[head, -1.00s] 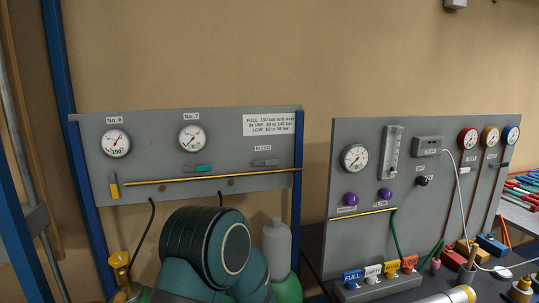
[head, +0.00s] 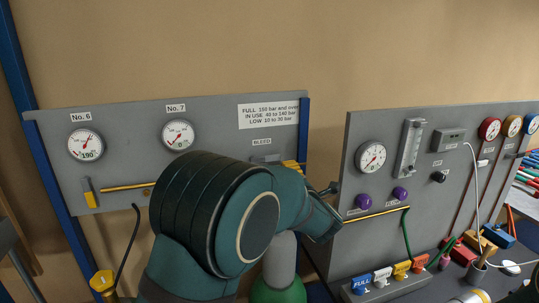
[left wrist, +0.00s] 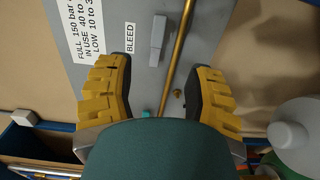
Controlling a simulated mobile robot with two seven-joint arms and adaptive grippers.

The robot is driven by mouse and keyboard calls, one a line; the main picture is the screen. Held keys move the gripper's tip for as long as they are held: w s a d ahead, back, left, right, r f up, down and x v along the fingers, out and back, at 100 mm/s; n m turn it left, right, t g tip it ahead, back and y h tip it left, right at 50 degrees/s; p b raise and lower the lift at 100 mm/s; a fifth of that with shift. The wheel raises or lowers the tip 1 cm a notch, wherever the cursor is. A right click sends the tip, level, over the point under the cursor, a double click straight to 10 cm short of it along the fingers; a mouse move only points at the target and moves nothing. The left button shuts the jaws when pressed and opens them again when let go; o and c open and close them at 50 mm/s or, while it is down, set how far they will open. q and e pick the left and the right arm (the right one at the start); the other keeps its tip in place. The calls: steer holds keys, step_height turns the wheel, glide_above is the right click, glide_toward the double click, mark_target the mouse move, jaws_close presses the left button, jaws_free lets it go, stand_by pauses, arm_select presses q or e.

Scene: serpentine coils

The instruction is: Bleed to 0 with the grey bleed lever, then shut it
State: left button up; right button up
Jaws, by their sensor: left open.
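The grey bleed lever (head: 265,158) is on the left panel (head: 120,115), under the BLEED label (head: 262,142). In the left wrist view the lever (left wrist: 157,40) lies just beyond the gap between my fingertips, apart from both. My left gripper (left wrist: 163,74) is open and empty, facing the panel; in the head view only a bit of its yellow finger shows beside the arm. The No. 6 gauge (head: 86,145) and No. 7 gauge (head: 178,135) are visible; their needles are too small to read surely. My right gripper is out of view.
A brass pipe (left wrist: 178,55) runs beside the lever. My arm hides the teal lever in the head view; a teal bit (left wrist: 146,114) shows in the wrist view. A grey-topped cylinder (head: 280,262) stands below. The right panel (head: 370,205) is close to my arm.

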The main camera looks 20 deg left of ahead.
mark_target(274, 158)
arm_select(q)
steer(key=p+x, duration=0.1)
steer(key=x, duration=1.2)
steer(key=shift+w+r+p, duration=0.1)
steer(key=shift+p, duration=0.25)
jaws_close()
steer(key=shift+r, duration=0.1)
